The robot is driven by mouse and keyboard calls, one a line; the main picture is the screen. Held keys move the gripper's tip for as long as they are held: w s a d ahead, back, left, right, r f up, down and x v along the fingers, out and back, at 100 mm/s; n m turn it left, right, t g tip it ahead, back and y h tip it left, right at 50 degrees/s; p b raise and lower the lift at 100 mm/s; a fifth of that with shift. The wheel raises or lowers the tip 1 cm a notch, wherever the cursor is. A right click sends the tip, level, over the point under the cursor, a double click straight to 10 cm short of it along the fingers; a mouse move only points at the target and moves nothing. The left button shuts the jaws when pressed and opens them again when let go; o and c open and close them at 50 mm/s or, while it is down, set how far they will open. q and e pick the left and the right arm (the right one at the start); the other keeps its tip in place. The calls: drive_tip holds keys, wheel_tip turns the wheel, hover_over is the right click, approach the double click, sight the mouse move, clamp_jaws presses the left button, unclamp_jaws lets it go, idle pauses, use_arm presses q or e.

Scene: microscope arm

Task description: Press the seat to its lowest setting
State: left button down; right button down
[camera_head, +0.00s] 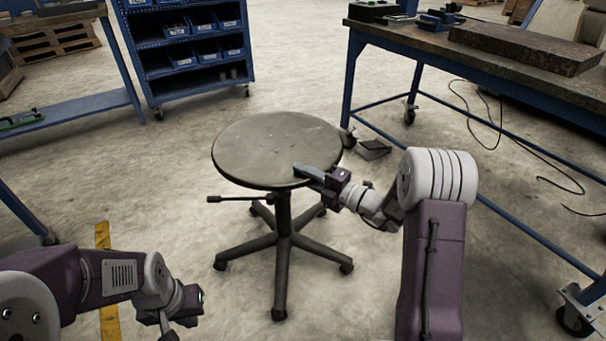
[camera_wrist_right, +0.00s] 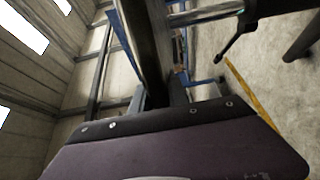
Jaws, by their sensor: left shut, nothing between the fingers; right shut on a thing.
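A round grey-green stool seat (camera_head: 265,145) is in the middle of the head view, level, on a dark column (camera_head: 283,215) with a five-star caster base. A thin lever (camera_head: 232,199) sticks out to the left under the seat; a dark lever also shows in the right wrist view (camera_wrist_right: 236,35). My right gripper (camera_head: 305,172) is at the seat's near right rim, one finger lying over its top edge, shut on the rim. The finger below is hidden. My left gripper (camera_head: 170,328) is shut and empty at the lower left, apart from the stool and partly cut off.
A blue-framed workbench (camera_head: 480,55) with a dark slab stands at the right. A blue shelf rack (camera_head: 150,65) with bins is behind at the left. A dark object (camera_head: 373,150) lies on the floor right of the seat. The floor around the stool is mostly clear.

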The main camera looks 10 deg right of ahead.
idle(0.7)
wheel_tip(320, 180, down, 11)
drive_tip(key=b, duration=0.1)
drive_tip(key=shift+r, duration=0.1)
drive_tip(key=c, duration=1.3)
unclamp_jaws()
drive_tip(key=p+v, duration=0.4)
drive_tip(key=v, duration=0.5)
drive_tip(key=shift+p, duration=0.4)
